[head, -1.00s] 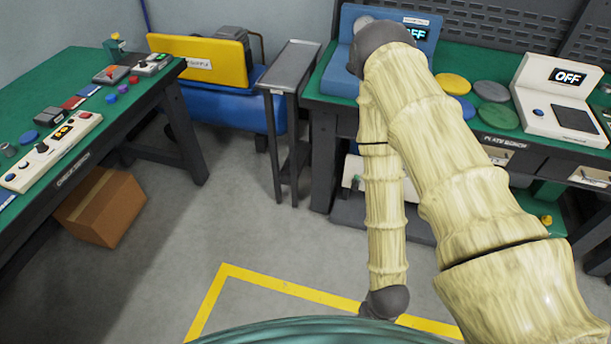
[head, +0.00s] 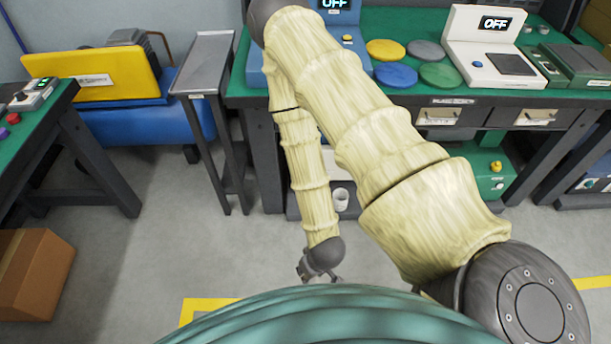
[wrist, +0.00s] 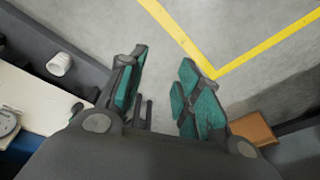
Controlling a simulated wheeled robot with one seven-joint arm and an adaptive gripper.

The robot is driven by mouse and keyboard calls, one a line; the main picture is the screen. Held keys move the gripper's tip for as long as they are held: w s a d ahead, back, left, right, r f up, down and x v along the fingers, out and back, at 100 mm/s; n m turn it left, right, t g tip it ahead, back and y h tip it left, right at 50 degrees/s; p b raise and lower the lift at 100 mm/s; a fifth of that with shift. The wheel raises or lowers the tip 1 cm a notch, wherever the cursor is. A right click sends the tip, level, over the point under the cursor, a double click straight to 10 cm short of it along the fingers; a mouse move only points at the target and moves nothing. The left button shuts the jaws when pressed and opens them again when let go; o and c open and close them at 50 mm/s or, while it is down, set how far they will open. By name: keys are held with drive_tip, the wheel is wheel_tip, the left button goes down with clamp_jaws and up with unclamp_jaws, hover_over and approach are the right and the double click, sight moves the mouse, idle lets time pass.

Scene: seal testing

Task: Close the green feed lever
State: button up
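I cannot make out a green feed lever in either view. My gripper (wrist: 160,75) points down over the grey floor in the wrist view, its two green-padded fingers apart with nothing between them. In the head view my gripper (head: 322,272) shows small and partly hidden at the lower middle, in front of the bench and below its top. A green box (head: 490,190) with a yellow knob (head: 496,167) sits under the bench at the right. Whether the knob belongs to a lever, I cannot tell.
The green-topped bench (head: 350,102) bears coloured discs and a white OFF device (head: 490,45). A narrow grey stand (head: 205,65) and a blue tank (head: 140,125) are to the left. A cardboard box (head: 32,272) lies at far left. Open floor lies before the bench.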

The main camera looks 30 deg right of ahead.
drive_tip(key=w+d+f+t+b, duration=0.35)
drive_tip(key=w+f+b, duration=0.35)
drive_tip(key=w+b, duration=0.3)
drive_tip(key=w+d+f+t+b, duration=0.35)
drive_tip(key=w+f+b, duration=0.45)
drive_tip(key=w, duration=0.5)
drive_tip(key=w+d+f+m+t+h+b, duration=0.2)
drive_tip(key=w+d+t+h+b, duration=0.15)
drive_tip(key=w+d+b, duration=0.45)
drive_tip(key=w+d+f+m+t+h+b, duration=0.1)
drive_tip(key=w+d+f+t+h+b, duration=0.25)
drive_tip(key=d+b, duration=0.75)
drive_tip(key=shift+t, duration=0.3)
drive_tip(key=b+x, duration=0.2)
drive_tip(key=x, duration=0.1)
drive_tip(key=a+r+b+x, duration=0.1)
drive_tip(key=b+x, duration=0.1)
drive_tip(key=x, duration=0.2)
drive_tip(key=a+b+x, duration=0.1)
drive_tip(key=b+x, duration=0.1)
drive_tip(key=x, duration=0.2)
drive_tip(key=shift+w+r, duration=0.3)
drive_tip(key=shift+w, duration=0.1)
clamp_jaws()
